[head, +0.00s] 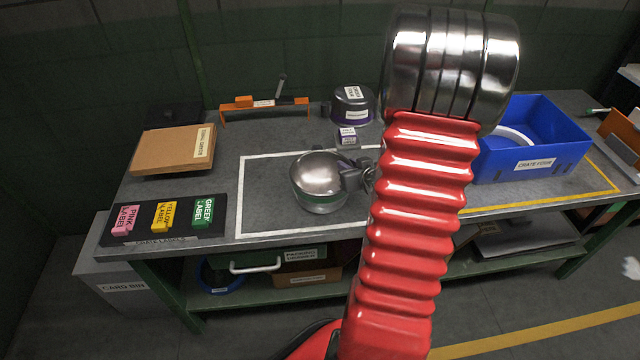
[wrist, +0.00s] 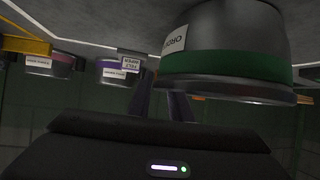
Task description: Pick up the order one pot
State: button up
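The order one pot appears to be the round silver pot with a green band (head: 320,182), standing on the table inside the white outline. In the wrist view the same green-banded pot (wrist: 226,62) fills the upper right, with a partly readable label starting "ORDE". That view looks upside down. My gripper (head: 362,177) is at the pot's right side in the head view. In the wrist view its two fingers (wrist: 162,106) stand apart, with a gap between them, close to the pot's edge. The pot hides part of the right finger, so contact is unclear.
A pink-banded pot (wrist: 50,64) shows in the wrist view. A blue crate (head: 535,150) is right, a cardboard box (head: 170,152) and label blocks (head: 163,216) left.

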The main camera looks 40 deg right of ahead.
grip_shut()
dwell(1.0)
